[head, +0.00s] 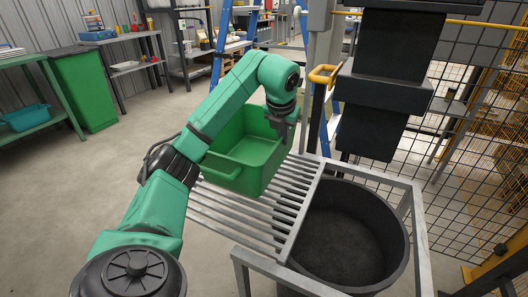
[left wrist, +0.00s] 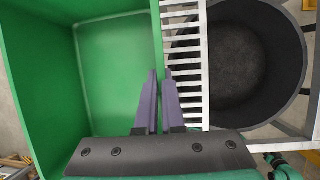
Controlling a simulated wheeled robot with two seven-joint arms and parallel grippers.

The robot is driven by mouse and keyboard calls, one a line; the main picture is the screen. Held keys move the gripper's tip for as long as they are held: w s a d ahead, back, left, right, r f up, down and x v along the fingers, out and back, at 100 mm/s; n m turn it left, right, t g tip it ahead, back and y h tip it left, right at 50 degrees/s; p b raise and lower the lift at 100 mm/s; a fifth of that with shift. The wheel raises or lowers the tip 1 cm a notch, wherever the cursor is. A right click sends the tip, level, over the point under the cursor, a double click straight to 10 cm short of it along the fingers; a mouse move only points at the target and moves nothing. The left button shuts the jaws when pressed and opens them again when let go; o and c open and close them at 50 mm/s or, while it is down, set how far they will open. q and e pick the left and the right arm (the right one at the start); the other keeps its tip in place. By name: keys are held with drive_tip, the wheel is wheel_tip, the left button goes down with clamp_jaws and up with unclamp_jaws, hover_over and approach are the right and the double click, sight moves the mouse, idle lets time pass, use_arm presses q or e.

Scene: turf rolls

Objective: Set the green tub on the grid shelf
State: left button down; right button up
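The green tub (head: 240,162) is upright over the slats of the metal grid shelf (head: 245,213) in the head view. I cannot tell whether its base touches the slats. My left gripper (head: 284,133) is at the tub's right wall. In the left wrist view its two purple fingers (left wrist: 161,103) are close together, one on each side of the wall of the green tub (left wrist: 118,75). The tub looks empty. The grid shelf (left wrist: 187,97) shows just right of the tub there. My right gripper is not in view.
A round black bin (head: 345,235) stands inside the metal frame, right of the slats. A wire mesh fence (head: 480,130) is on the right. A blue ladder (head: 221,45) stands behind. Green bin (head: 85,88) and benches are at the back left, with clear floor before them.

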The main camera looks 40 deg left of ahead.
use_arm(q)
wheel_tip(320, 180, down, 9)
drive_tip(key=b, duration=0.2)
drive_tip(key=c, duration=1)
unclamp_jaws()
drive_tip(key=shift+r, duration=0.1)
drive_tip(key=shift+c, duration=0.2)
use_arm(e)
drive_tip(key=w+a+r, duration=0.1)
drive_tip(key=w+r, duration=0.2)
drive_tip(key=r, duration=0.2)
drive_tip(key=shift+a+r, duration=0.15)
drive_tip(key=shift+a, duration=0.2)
use_arm(q)
drive_tip(key=shift+r, duration=0.1)
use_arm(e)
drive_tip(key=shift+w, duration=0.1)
use_arm(q)
drive_tip(key=p+v, duration=0.2)
drive_tip(key=v, duration=1)
drive_tip(key=shift+p, duration=0.3)
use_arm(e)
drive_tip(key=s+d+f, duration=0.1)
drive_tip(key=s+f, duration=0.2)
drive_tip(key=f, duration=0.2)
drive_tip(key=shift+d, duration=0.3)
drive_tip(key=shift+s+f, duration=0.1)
